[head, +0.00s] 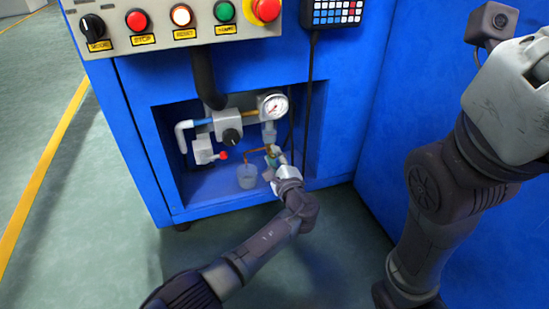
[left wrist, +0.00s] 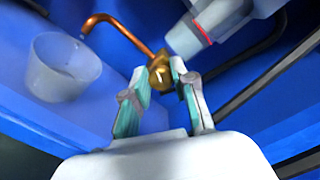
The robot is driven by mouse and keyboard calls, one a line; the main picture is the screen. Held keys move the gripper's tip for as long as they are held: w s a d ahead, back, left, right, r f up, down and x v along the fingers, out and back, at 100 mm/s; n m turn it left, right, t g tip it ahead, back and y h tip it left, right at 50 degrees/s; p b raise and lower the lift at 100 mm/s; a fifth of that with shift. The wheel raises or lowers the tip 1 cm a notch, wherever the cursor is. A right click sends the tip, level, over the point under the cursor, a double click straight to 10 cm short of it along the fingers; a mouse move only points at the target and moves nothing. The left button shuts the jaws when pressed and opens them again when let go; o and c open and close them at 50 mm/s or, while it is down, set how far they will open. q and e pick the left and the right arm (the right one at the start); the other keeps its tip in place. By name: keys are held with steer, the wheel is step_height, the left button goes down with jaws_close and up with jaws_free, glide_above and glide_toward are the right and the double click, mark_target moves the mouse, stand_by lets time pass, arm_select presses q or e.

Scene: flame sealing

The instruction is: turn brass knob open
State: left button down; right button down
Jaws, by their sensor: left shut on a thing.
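The brass knob (left wrist: 160,78) shows in the left wrist view, at the end of a bent copper pipe (left wrist: 128,28). My left gripper (left wrist: 157,82) has its two fingers on either side of the knob and is shut on it. In the head view my left gripper (head: 273,163) reaches into the blue cabinet's recess at the lower right, and the knob is mostly hidden by the fingers there. My right arm stands at the right of the head view; its fingertips are not visible.
A translucent cup (head: 247,177) stands left of my left gripper, below the pipe. A pressure gauge (head: 274,106), a grey regulator with a black knob (head: 230,136) and pipes fill the recess above. A control panel (head: 165,22) with buttons is at the top. Open floor lies in front.

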arm_select(q)
steer(key=shift+a+n, duration=0.1)
steer(key=shift+n, duration=1.5)
steer(key=c, duration=1)
jaws_free()
steer(key=shift+o, duration=0.2)
